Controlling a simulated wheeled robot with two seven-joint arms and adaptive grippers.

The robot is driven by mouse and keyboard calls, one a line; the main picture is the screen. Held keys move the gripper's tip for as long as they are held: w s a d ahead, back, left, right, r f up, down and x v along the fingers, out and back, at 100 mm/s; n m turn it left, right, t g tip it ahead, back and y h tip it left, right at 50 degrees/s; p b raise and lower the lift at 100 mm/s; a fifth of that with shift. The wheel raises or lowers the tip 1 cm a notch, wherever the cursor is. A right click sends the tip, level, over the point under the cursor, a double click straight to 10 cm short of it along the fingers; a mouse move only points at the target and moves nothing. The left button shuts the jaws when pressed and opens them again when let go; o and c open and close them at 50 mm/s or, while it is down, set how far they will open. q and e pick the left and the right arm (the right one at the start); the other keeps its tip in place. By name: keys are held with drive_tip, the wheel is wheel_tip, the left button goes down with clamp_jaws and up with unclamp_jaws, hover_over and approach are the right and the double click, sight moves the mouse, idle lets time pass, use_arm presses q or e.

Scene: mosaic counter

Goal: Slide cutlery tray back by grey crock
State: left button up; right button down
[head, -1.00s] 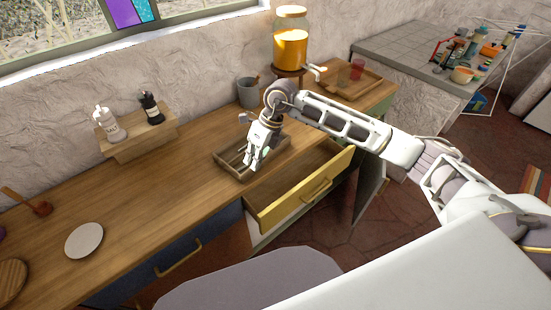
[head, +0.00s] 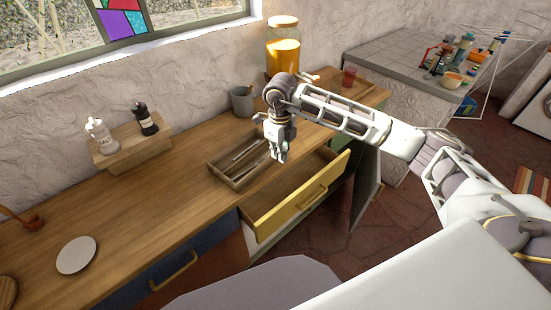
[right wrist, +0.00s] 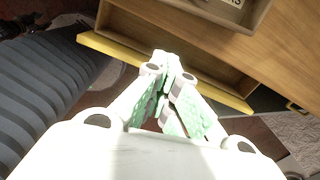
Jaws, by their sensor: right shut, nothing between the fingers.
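The wooden cutlery tray (head: 221,177) sits on the counter near its front edge, behind the open drawer, with cutlery in its compartments. In the right wrist view a corner of the tray (right wrist: 245,22) shows at the top. The grey crock (head: 241,102) stands farther back by the wall, a gap behind the tray. My right gripper (head: 282,160) is shut and empty at the tray's right end; in the right wrist view its closed fingertips (right wrist: 168,62) show over the open drawer. I cannot tell whether it touches the tray. My left gripper is out of view.
The yellow-fronted drawer (head: 299,208) is open below the tray. An orange-filled jar (head: 283,50) stands right of the crock. A shelf (head: 133,151) with two bottles is at left, and a white plate (head: 76,255) lies on the counter.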

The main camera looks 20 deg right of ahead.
wheel_tip(320, 180, down, 10)
drive_tip(key=shift+w+a+r+p, duration=0.1)
drive_tip(key=shift+r+p, duration=0.1)
drive_tip(key=shift+p, duration=0.5)
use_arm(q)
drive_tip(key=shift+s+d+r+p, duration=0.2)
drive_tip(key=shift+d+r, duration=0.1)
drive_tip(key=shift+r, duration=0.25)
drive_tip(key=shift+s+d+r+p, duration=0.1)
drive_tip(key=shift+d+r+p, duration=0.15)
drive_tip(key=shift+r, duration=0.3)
use_arm(e)
drive_tip(key=shift+w+a, duration=0.45)
drive_tip(key=shift+w, duration=0.4)
drive_tip(key=shift+w+a, duration=0.45)
drive_tip(key=shift+w, duration=0.35)
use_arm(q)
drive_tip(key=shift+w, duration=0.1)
